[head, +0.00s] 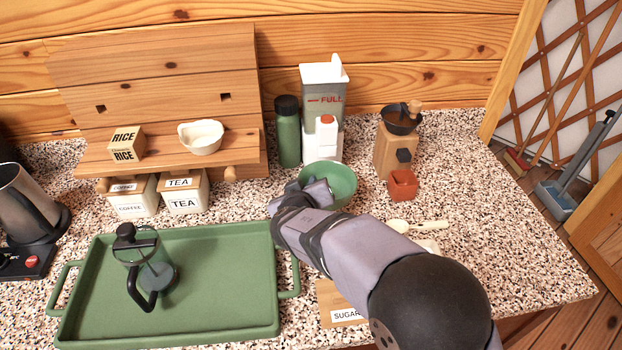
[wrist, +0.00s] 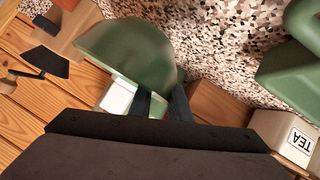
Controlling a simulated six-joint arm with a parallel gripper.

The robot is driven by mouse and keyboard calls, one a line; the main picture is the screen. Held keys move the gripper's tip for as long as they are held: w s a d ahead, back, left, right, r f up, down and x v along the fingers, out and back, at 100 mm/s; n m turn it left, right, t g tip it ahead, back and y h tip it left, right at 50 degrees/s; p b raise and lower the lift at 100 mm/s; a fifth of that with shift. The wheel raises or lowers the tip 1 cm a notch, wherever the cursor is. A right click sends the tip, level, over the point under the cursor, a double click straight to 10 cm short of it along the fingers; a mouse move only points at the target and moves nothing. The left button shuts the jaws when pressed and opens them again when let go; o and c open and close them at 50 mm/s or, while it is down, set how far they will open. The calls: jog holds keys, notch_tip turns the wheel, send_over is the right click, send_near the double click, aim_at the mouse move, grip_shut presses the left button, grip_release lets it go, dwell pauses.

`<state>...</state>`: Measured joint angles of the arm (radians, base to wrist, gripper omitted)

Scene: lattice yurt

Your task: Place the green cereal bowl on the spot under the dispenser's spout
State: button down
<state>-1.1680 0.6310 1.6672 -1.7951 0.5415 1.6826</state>
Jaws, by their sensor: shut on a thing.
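The green cereal bowl (head: 341,183) is at the foot of the white dispenser (head: 323,90) in the head view. My gripper (head: 318,190) is shut on the left near side of the bowl's rim. In the wrist view the bowl (wrist: 125,50) fills the upper middle, with the dark fingers of my gripper (wrist: 160,105) at its edge. The dispenser's white base (wrist: 117,97) shows partly behind the bowl there. The spot under the spout is hidden. I cannot tell whether the bowl touches the counter.
A green bottle (head: 288,131) stands left of the dispenser. A grinder (head: 394,150) and a red container (head: 402,184) stand to the right. A green tray (head: 220,290) with a glass press (head: 150,265) lies at left. A white spoon (head: 425,225) lies right of my arm.

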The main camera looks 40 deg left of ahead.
notch_tip(320, 180, down, 4)
jog(key=shift+f+p, duration=0.1)
jog(key=shift+p, duration=0.25)
jog(key=w+p, duration=0.1)
jog(key=w+a, duration=0.1)
jog(key=w+a+p, duration=0.1)
jog(key=shift+w+r+p, duration=0.15)
jog(key=shift+r+p, duration=0.1)
jog(key=shift+p, duration=0.05)
jog(key=shift+w+a+f, duration=0.15)
jog(key=shift+w+a, duration=0.15)
jog(key=shift+w, duration=0.1)
jog(key=shift+w, duration=0.1)
jog(key=shift+w+a+p, duration=0.15)
jog(key=shift+w+p, duration=0.05)
jog(key=shift+p, duration=0.35)
jog(key=shift+w+a+p, duration=0.35)
jog(key=shift+w+p, duration=0.15)
jog(key=shift+w, duration=0.05)
jog(key=shift+w+a+p, duration=0.3)
jog(key=shift+w+p, duration=0.2)
jog(key=shift+w, duration=0.05)
jog(key=shift+f+p, duration=0.5)
jog(key=shift+f, duration=0.05)
jog(key=shift+f+b, duration=0.2)
jog(key=shift+b, duration=0.25)
